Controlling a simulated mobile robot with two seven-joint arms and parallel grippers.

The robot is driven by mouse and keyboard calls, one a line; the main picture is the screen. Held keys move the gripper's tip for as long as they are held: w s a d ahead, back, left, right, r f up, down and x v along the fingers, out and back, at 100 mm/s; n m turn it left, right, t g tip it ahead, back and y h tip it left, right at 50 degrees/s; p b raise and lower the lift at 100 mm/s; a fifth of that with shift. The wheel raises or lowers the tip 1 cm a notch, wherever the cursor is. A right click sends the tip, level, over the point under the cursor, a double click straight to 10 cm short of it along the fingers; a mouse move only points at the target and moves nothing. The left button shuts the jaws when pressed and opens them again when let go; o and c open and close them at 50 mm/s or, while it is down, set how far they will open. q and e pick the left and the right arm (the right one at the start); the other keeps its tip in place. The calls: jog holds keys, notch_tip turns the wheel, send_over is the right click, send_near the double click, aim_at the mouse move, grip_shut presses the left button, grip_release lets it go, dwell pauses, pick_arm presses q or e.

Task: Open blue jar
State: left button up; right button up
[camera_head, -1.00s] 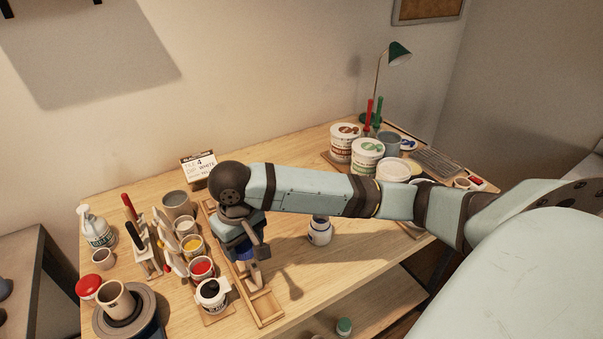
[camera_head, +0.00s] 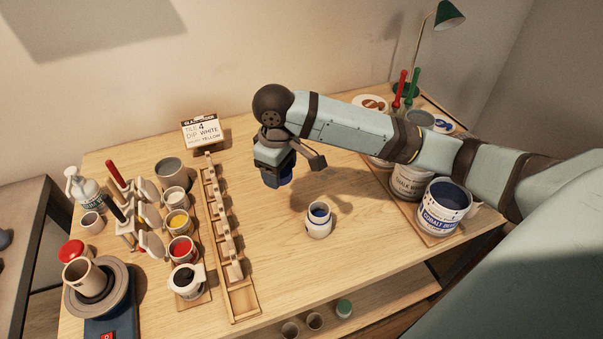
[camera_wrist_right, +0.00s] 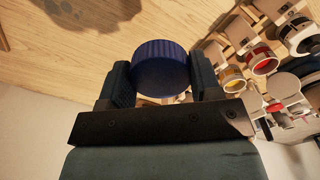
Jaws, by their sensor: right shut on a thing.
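The small white jar (camera_head: 318,224) stands upright on the table, its mouth uncovered and blue showing inside. My right gripper (camera_head: 278,180) is behind and left of the jar, apart from it and pointing down. It is shut on a ribbed blue lid, partly hidden in the head view. In the right wrist view the blue lid (camera_wrist_right: 161,66) sits between the two dark fingers of the right gripper (camera_wrist_right: 161,84). My left gripper is not in view.
A long wooden rack (camera_head: 240,290) lies left of the jar, with paint cups such as the red one (camera_head: 181,249) beyond it. A cobalt blue bucket (camera_head: 441,210) stands at right. The table around the jar is clear.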

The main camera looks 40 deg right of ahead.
jog(key=w+d+r+n, duration=0.1)
jog(key=w+d+n, duration=0.25)
jog(key=n, duration=0.35)
notch_tip(320, 180, up, 2)
jog(key=n+b, duration=0.1)
jog(key=n, duration=1)
send_over(283, 188)
notch_tip(283, 188, down, 19)
jog(key=shift+f+p, duration=0.2)
jog(key=shift+p, duration=0.35)
jog(key=shift+f, duration=0.1)
jog(key=o, duration=1)
notch_tip(283, 188, up, 12)
jog(key=shift+r+b, duration=0.15)
jog(key=shift+b, duration=0.2)
